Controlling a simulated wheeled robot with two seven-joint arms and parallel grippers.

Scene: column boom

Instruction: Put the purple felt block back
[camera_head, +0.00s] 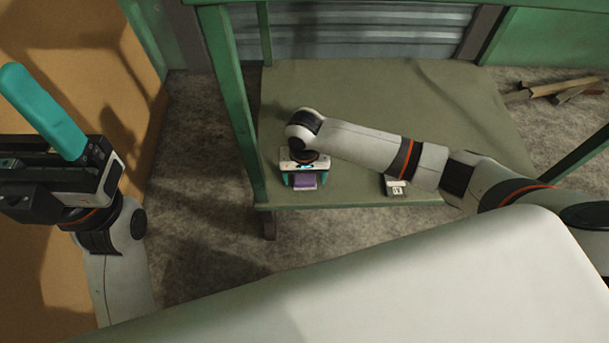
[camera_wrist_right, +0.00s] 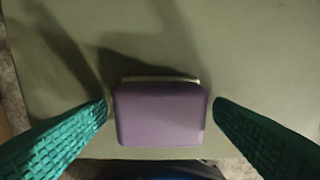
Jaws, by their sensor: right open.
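The purple felt block (camera_head: 304,183) is on the green tabletop, close to its front edge. In the right wrist view the block (camera_wrist_right: 160,115) lies between my two teal fingers, with a visible gap on each side. A thin pale strip (camera_wrist_right: 160,79) shows along its far edge; I cannot tell what it belongs to. My right gripper (camera_head: 303,181) is open around the block and points down over it. It also frames the block in the right wrist view (camera_wrist_right: 160,108). My left gripper (camera_head: 40,108) is at the far left, away from the table, its teal finger part pointing up-left.
The green table (camera_head: 440,105) has a wide bare surface, with a green post (camera_head: 236,100) at its left. A small pale item with a dark marking (camera_head: 396,187) sits at the front edge, partly under my right arm. Wood pieces (camera_head: 555,90) lie on the floor at right.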

